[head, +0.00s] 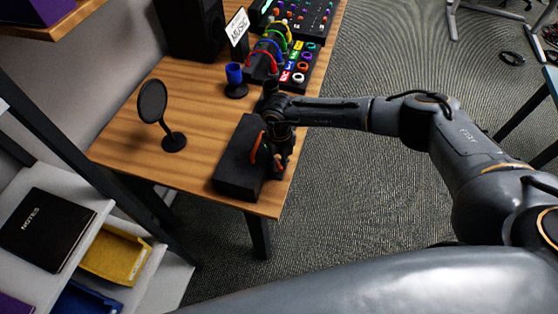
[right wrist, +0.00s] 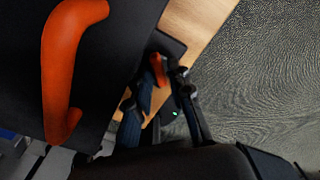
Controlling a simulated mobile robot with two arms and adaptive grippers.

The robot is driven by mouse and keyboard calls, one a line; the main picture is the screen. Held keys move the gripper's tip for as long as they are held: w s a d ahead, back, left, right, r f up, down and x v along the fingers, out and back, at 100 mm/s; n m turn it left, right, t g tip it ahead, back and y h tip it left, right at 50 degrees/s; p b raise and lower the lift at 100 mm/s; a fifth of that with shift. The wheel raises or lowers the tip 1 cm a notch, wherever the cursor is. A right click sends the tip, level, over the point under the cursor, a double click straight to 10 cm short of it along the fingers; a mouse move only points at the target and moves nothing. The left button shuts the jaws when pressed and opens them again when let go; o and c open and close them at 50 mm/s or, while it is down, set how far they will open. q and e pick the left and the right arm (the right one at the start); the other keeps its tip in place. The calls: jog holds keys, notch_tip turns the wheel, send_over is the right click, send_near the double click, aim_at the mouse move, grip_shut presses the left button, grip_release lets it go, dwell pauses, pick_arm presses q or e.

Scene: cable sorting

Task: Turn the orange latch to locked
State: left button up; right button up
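A black case (head: 236,165) stands at the front right corner of the wooden table. A curved orange handle (head: 256,147) is on its side; it looms large at the left of the right wrist view (right wrist: 58,70). A smaller orange piece, apparently the latch (right wrist: 158,68), sits on a dark mount beside the case. My right gripper (right wrist: 165,82) has its fingers apart, with the latch's lower end at or between the tips. Whether they touch it I cannot tell. In the head view the right gripper (head: 279,158) is close against the case. My left gripper is out of view.
A round black disc on a stand (head: 152,102) and a blue cup (head: 234,75) on a holder stand on the wooden table (head: 190,80). Shelves are at left; floor is open at right.

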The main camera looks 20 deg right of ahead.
grip_shut()
jog(key=n+b, duration=0.4)
jog(key=shift+f+n, duration=0.2)
jog(key=shift+n, duration=0.2)
jog(key=n+b, duration=0.2)
jog(key=shift+w+d+n, duration=0.1)
jog(key=shift+n, duration=0.3)
jog(key=shift+r+n+b, duration=0.2)
jog(key=shift+n+b, duration=0.5)
grip_release()
